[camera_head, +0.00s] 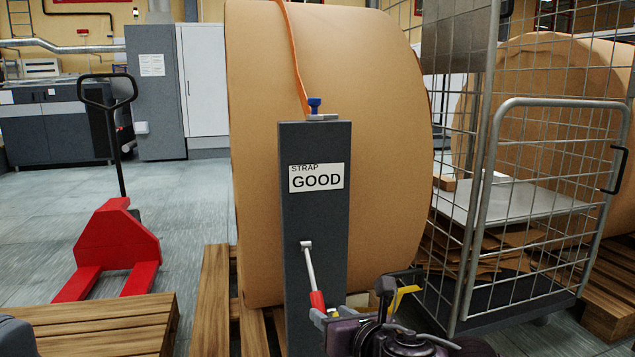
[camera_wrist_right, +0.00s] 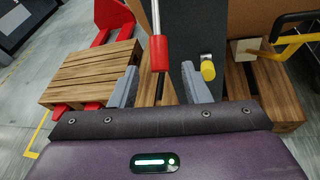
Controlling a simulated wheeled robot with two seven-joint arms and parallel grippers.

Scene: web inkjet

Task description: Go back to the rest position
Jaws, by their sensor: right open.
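My right gripper (camera_head: 336,310) is open and empty in the head view, low in front of the dark grey post (camera_head: 315,220). A lever (camera_head: 310,268) with a metal rod and a red grip hangs down on the post's front. The red grip is close to the gripper's fingertips; in the wrist view my gripper (camera_wrist_right: 158,86) has its two grey fingers spread, with the red grip (camera_wrist_right: 160,53) showing between and beyond them. I cannot tell whether they touch.
A big brown paper roll (camera_head: 390,130) with an orange strap stands behind the post on a wooden pallet (camera_head: 212,300). A wire cage trolley (camera_head: 530,200) stands at right. A red pallet jack (camera_head: 115,245) and another pallet (camera_head: 110,325) are at left. Floor beyond the jack is clear.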

